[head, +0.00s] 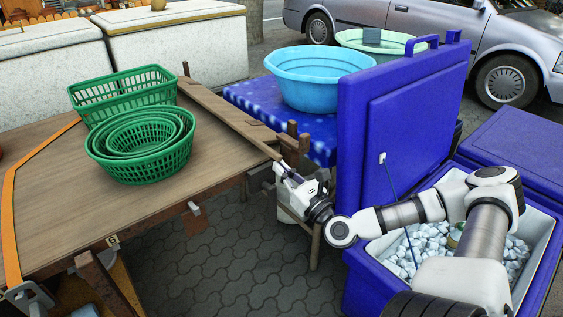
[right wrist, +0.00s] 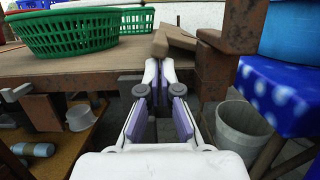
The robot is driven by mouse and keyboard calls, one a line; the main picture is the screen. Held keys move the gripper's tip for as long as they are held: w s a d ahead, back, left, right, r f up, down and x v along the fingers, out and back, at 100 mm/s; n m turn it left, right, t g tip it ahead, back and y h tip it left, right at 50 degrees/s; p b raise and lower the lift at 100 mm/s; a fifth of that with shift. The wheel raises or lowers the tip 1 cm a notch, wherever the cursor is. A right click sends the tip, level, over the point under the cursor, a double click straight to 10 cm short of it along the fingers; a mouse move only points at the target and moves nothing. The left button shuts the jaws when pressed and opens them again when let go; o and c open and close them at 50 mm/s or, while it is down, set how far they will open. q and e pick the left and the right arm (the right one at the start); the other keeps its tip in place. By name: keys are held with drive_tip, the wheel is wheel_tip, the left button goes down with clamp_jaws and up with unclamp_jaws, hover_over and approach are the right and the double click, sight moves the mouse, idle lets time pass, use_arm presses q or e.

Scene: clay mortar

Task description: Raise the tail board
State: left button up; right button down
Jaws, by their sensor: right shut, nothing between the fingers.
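The tail board (head: 225,114) is a long brown wooden plank along the right edge of the wooden cart bed (head: 60,190). It runs between a post at the far corner and posts at the near corner. My right gripper (head: 278,168) is shut and empty at the board's near end, just below it. In the right wrist view, the board's end (right wrist: 178,36) shows tilted just above and beyond the fingertips (right wrist: 160,66). Whether they touch it I cannot tell. The wooden corner post (right wrist: 215,65) stands right of the fingers. My left gripper is not in view.
Green baskets (head: 140,146) stand on the bed. An orange strap (head: 12,205) crosses its left side. A blue cooler lid (head: 405,120) stands upright close behind my right arm. A blue-draped table (head: 245,96) carries basins. A pale bucket (right wrist: 243,128) stands below right.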

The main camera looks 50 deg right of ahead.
drive_tip(key=r+p, duration=0.1)
drive_tip(key=p, duration=0.1)
drive_tip(key=d+r+m+p, duration=0.1)
drive_tip(key=r+p, duration=0.1)
drive_tip(key=r+m+p, duration=0.1)
drive_tip(key=r+p, duration=0.1)
drive_tip(key=shift+d+h, duration=0.3)
drive_tip(key=shift+s+d+r+p, duration=0.1)
drive_tip(key=shift+d+r+p, duration=0.25)
drive_tip(key=shift+p, duration=0.55)
drive_tip(key=shift+d+r+p, duration=0.3)
drive_tip(key=shift+d+p, duration=0.1)
drive_tip(key=shift+p, duration=0.25)
drive_tip(key=shift+s+f, duration=0.1)
drive_tip(key=shift+f, duration=0.05)
